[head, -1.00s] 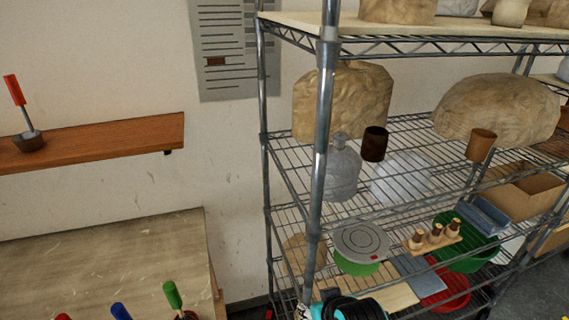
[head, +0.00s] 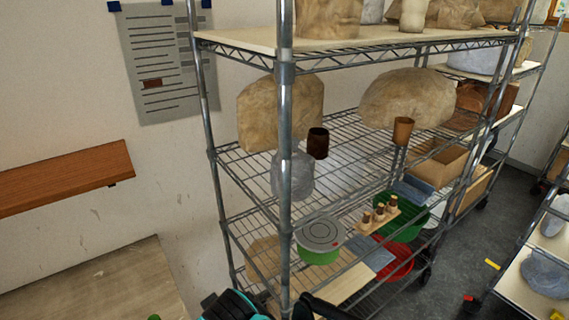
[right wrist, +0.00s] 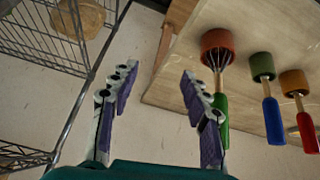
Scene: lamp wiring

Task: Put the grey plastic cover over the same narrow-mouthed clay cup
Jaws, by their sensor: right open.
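A grey, semi-clear, bottle-shaped thing (head: 305,178), which may be the plastic cover, stands on the middle wire shelf, partly behind the front post. A dark brown cup (head: 318,143) stands behind it. A lighter brown cup (head: 403,130) is further right on that shelf; I cannot tell which cup has the narrow mouth. A flat grey lid (head: 320,232) sits on a green bowl one shelf lower. My right gripper (right wrist: 158,88) is open in the right wrist view, with nothing between its fingers. My left gripper is not in view.
The wire rack's front post (head: 285,120) stands before the shelves. Large tan lumps (head: 408,98) stand on the middle shelf. A wooden workbench (head: 100,290) is at lower left. Tools with green, blue (right wrist: 273,120) and red handles are beside my right gripper in the wrist view.

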